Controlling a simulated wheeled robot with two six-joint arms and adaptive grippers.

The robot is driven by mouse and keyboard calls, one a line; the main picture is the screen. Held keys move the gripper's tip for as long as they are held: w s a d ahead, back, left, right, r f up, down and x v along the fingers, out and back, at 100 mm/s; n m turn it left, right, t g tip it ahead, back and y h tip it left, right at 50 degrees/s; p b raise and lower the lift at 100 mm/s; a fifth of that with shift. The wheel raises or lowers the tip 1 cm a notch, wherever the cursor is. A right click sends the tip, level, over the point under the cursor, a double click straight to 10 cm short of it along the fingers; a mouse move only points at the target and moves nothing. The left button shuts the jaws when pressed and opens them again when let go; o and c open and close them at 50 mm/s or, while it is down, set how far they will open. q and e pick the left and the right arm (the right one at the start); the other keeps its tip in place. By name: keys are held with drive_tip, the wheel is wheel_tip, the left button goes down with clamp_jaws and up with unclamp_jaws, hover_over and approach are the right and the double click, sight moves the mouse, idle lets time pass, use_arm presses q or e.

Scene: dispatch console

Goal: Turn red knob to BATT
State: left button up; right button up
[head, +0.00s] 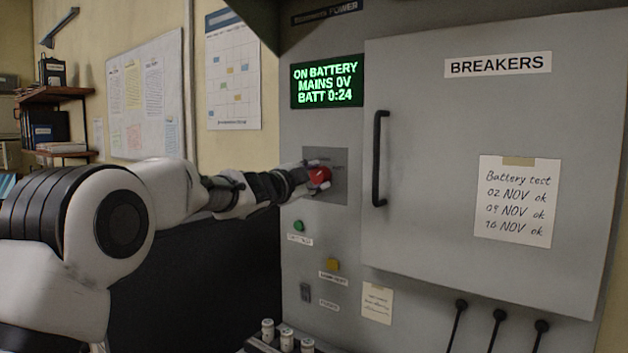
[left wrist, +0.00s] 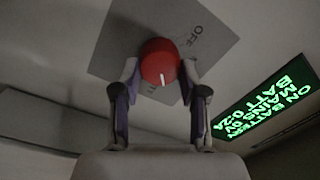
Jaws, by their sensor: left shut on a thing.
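The red knob (head: 319,177) sits on a grey square plate (head: 338,192) on the cabinet front. In the left wrist view the round red knob (left wrist: 159,62) has a white pointer mark at its lower right edge, and "OFF" shows on the plate (left wrist: 206,22). The other position labels are hidden or too small to read. My left gripper (head: 309,178) reaches the knob from the left, and its fingers (left wrist: 160,78) are shut on the knob, one on each side. A green-lettered display (head: 327,82) reads "ON BATTERY, MAINS 0V, BATT 0:24". My right gripper is not in view.
A breaker door (head: 420,90) with a black handle (head: 380,158) is closed to the right of the plate. A green button (head: 299,226), a yellow button (head: 333,265) and a small switch (head: 305,292) sit below. Several cylindrical parts (head: 287,338) stand at the bottom.

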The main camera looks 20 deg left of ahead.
use_arm(q)
drive_tip(key=shift+r+m+b, duration=0.15)
drive_tip(key=shift+m+b, duration=0.15)
drive_tip(key=shift+m, duration=0.9)
drive_tip(key=shift+r, duration=0.1)
drive_tip(key=o, duration=1.2)
drive_tip(key=shift+w, duration=0.15)
drive_tip(key=shift+c, duration=0.2)
drive_tip(key=shift+w+a+f, duration=0.1)
drive_tip(key=shift+w+f, duration=0.15)
drive_tip(key=shift+f, duration=0.05)
drive_tip(key=v, duration=1.2)
drive_tip(key=shift+f, duration=0.2)
